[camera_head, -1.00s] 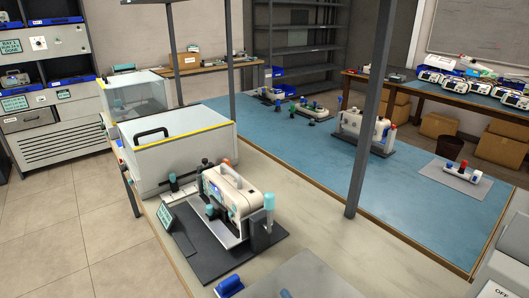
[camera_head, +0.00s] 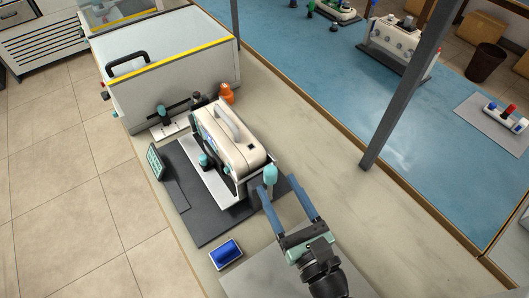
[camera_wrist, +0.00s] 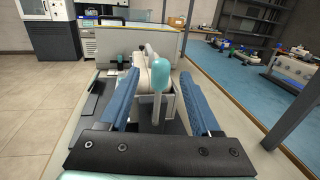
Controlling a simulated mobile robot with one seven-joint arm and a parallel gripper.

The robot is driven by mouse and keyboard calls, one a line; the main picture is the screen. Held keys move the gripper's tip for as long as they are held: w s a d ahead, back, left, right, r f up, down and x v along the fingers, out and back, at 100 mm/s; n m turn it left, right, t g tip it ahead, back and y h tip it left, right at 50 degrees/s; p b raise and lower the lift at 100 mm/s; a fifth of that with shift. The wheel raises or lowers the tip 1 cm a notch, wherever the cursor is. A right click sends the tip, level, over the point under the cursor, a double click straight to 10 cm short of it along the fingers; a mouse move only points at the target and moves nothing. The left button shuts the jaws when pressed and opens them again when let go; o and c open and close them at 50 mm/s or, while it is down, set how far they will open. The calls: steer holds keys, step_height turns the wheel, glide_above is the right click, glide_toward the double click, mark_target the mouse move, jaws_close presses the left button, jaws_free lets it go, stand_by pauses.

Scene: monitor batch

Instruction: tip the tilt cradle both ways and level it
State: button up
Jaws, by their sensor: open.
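The tilt cradle (camera_head: 212,187) stands on a dark base plate (camera_head: 205,229) on the bench and holds a white monitor (camera_head: 230,140) with a carrying handle. The cradle looks near level, but I cannot tell exactly. A teal lever knob (camera_head: 270,174) stands upright at the cradle's near end; it also shows in the wrist view (camera_wrist: 160,80). My gripper (camera_head: 289,197) is open, its blue fingers pointing toward the knob. In the wrist view my gripper (camera_wrist: 163,92) has one finger on each side of the knob, with gaps on both sides. The knob's lower stem is partly hidden.
A clear-walled box with a yellow edge (camera_head: 185,55) stands behind the cradle. An orange object (camera_head: 227,93) sits beside it.

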mark_target(268, 166)
steer(key=x, duration=0.8)
steer(key=shift+w+f+p, duration=0.1)
steer(key=shift+p, duration=0.3)
steer(key=shift+c, duration=0.2)
jaws_close()
stand_by(0.7)
